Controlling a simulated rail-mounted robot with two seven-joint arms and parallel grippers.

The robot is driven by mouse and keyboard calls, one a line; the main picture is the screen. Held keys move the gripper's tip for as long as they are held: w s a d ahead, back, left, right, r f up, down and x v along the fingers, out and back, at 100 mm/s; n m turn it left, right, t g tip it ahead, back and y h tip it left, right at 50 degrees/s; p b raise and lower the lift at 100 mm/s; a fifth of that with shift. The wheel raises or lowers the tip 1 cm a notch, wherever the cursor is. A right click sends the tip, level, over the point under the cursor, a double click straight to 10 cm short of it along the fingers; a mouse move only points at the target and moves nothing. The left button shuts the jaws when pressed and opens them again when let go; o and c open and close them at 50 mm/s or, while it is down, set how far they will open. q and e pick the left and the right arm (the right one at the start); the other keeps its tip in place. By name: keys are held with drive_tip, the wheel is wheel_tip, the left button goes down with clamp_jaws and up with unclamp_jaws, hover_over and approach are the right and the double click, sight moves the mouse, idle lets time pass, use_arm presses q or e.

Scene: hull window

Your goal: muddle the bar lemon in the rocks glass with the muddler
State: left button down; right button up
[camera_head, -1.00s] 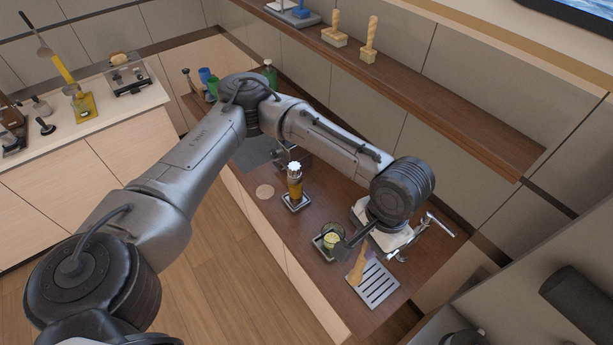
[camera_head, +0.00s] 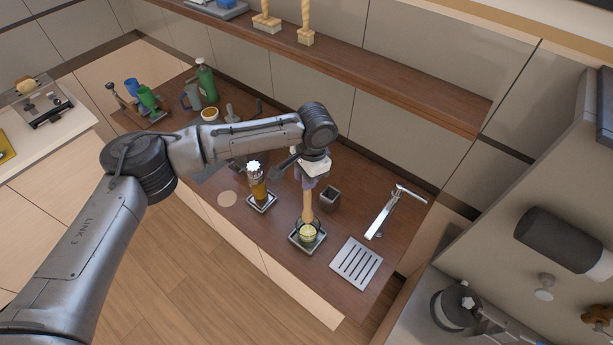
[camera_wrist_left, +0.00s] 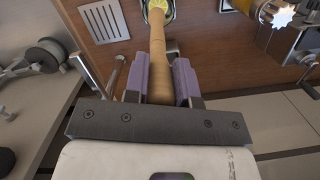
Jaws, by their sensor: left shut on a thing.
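The rocks glass (camera_head: 307,235) stands on a small dark square tray on the wooden counter, with the yellow bar lemon (camera_wrist_left: 155,5) inside it. My left gripper (camera_head: 308,180) is above the glass and shut on the wooden muddler (camera_head: 307,206). The muddler points down, and its lower end is at the glass mouth or inside it; I cannot tell how deep. In the left wrist view the muddler (camera_wrist_left: 158,50) runs between the purple finger pads toward the lemon. My right gripper is not in view.
A shaker-like amber vessel (camera_head: 258,188) with a white top stands on another tray left of the glass. A slotted drain plate (camera_head: 356,263), a faucet (camera_head: 392,211) and a small dark cup (camera_head: 330,196) are to the right. Bottles and cups (camera_head: 205,82) stand at the back left.

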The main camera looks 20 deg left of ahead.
sight(307, 195)
use_arm(q)
drive_tip(key=shift+w+f+m, duration=0.3)
drive_tip(key=shift+w+f, duration=0.05)
drive_tip(key=shift+w, duration=0.2)
drive_tip(key=shift+r+p, duration=0.15)
drive_tip(key=shift+p, duration=0.25)
wheel_tip(307, 195, down, 7)
drive_tip(key=shift+r, duration=0.2)
drive_tip(key=shift+f+b, duration=0.5)
drive_tip(key=shift+f, duration=0.8)
